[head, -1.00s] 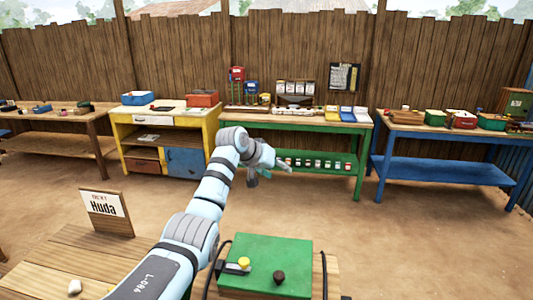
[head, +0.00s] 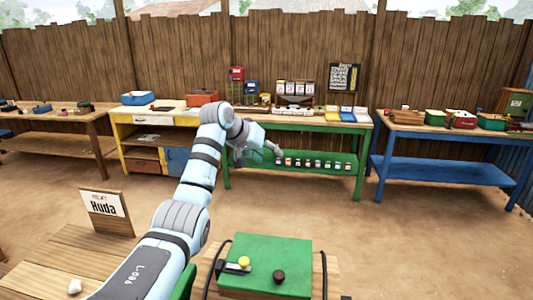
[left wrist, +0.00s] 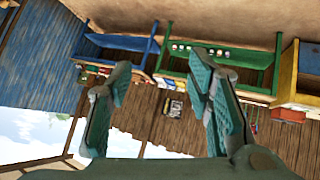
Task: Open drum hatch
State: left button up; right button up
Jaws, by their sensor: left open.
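I cannot make out a drum or a hatch in either view. My left gripper (head: 260,156) is raised at the end of my outstretched arm, in front of the green workbench (head: 345,160) in the head view. In the left wrist view its two green-padded fingers (left wrist: 160,72) are spread apart with nothing between them. That view is tilted upside down and shows the benches and the fence beyond the fingers. My right gripper is not in view.
A green box lid (head: 265,262) with a yellow knob (head: 244,262) and a dark knob (head: 279,276) is in front below. A "Huda" sign (head: 104,204) stands on a wooden table at left. A blue bench (head: 440,168) stands far right. Open dirt floor lies between.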

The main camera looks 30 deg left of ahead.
pick_arm(q)
jog(key=v, duration=1.2)
